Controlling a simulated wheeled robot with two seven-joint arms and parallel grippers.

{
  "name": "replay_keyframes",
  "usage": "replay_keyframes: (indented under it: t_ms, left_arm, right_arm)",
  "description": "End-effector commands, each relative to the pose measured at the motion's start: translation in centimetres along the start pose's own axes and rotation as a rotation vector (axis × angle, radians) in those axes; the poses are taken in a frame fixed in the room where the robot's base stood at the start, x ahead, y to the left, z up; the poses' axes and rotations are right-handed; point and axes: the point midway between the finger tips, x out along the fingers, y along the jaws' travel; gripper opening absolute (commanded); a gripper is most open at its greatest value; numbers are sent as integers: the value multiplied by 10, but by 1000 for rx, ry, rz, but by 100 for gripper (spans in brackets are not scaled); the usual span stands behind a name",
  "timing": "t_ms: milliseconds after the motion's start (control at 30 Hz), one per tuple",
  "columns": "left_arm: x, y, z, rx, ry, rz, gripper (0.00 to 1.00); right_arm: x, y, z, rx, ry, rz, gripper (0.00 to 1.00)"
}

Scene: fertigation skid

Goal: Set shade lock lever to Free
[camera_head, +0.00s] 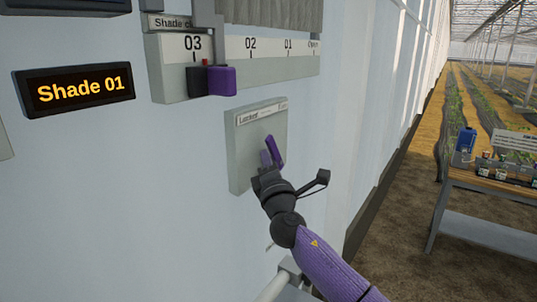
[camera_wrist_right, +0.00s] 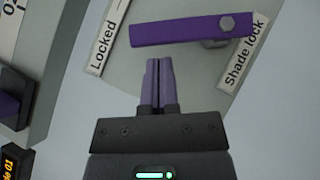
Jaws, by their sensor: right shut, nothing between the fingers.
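The shade lock lever (camera_wrist_right: 180,30) is a purple bar with a hex bolt at its right end in the right wrist view. Its free end lies beside the "Locked" label (camera_wrist_right: 108,38); the "Shade lock" label (camera_wrist_right: 242,58) is near the bolt end. In the head view the lever (camera_head: 276,152) stands on a pale grey plate (camera_head: 243,165) on the wall, with small print along its top. My right gripper (camera_wrist_right: 159,62) is shut and empty, its fingertips just below the bar in the wrist view. Whether they touch it I cannot tell. My left gripper is out of view.
Above the plate a scale panel (camera_head: 270,72) carries a slider with a purple knob (camera_head: 222,81) near "03". A "Shade 01" display (camera_head: 74,91) is on the wall at left. A workbench (camera_head: 490,182) with bottles stands at right, away from the wall.

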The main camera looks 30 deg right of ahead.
Motion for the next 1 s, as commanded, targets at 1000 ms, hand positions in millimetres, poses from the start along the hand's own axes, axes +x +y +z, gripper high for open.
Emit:
replay_keyframes:
  t_ms: [1000]
  left_arm:
    - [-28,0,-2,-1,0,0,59]
  right_arm:
    - [10,5,10,70,0,-70,0]
